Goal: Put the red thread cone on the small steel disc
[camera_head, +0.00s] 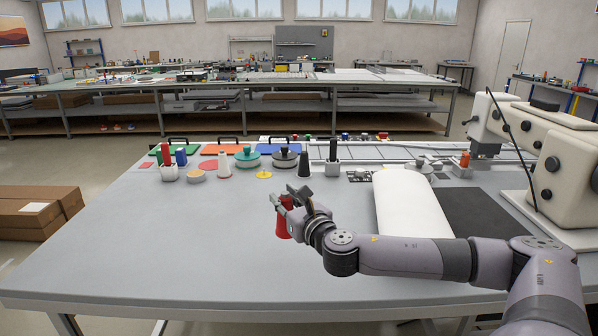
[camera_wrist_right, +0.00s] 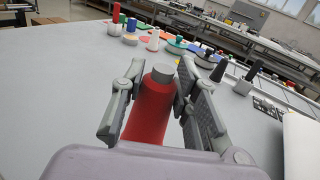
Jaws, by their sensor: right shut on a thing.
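My right gripper (camera_head: 283,205) is shut on the red thread cone (camera_head: 283,226), over the middle of the grey table. The cone is about upright; I cannot tell whether its base touches the table. In the right wrist view the red cone (camera_wrist_right: 150,112) with its grey top stands between both fingers (camera_wrist_right: 156,104); its lower part is hidden by the gripper body. I cannot clearly pick out the small steel disc. A grey disc-like piece (camera_head: 425,167) lies behind the white roll, partly hidden. My left gripper is not in view.
The left front is clear.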

